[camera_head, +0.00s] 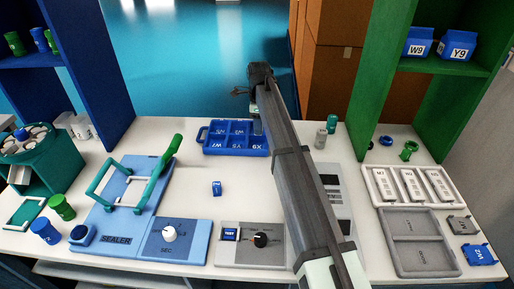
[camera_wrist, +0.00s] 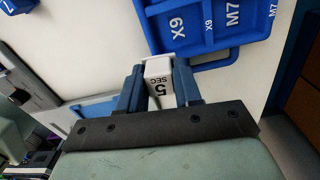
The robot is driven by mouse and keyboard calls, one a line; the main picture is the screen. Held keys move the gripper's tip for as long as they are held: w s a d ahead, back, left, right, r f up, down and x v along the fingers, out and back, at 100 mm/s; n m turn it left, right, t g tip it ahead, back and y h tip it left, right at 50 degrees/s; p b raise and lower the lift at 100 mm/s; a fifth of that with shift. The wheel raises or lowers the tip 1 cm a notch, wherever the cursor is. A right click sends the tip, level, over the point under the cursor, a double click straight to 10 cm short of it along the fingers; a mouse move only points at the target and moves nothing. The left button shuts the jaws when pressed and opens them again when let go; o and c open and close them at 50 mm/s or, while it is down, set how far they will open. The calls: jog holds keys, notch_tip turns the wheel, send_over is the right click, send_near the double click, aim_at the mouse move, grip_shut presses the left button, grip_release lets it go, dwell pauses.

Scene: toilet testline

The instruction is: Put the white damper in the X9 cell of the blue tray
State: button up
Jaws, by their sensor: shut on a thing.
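The blue tray (camera_head: 235,153) stands at the back middle of the table. It also shows at the top of the wrist view (camera_wrist: 207,49), with the X9 cell (camera_wrist: 177,27) just beyond the damper. The damper's end appears close to the tray's near edge; I cannot tell whether they touch. In the head view my gripper (camera_head: 258,105) is over the back right of the tray, and the damper is not clearly visible there.
A small blue block (camera_head: 216,188) lies in front of the tray. The blue sealer (camera_head: 115,240) with a green handle is at left, a TEST panel (camera_head: 240,255) in front. A grey tray (camera_head: 425,262) and green shelf (camera_head: 380,80) are at right.

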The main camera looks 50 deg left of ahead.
aim_at(257, 147)
jog(key=shift+n, duration=0.6)
jog(key=shift+w+a+f, duration=0.25)
jog(key=shift+a+f, duration=0.2)
jog(key=shift+f, duration=1.15)
jog(key=shift+w+a+f, duration=0.3)
jog(key=shift+a+f, duration=0.2)
jog(key=shift+f, duration=1.1)
jog(key=shift+w+a+f, duration=0.25)
jog(key=shift+a+f, duration=0.2)
jog(key=shift+f, duration=1.15)
jog(key=shift+f, duration=0.15)
jog(key=o, duration=1)
notch_tip(257, 147, up, 12)
jog(key=shift+r, duration=0.15)
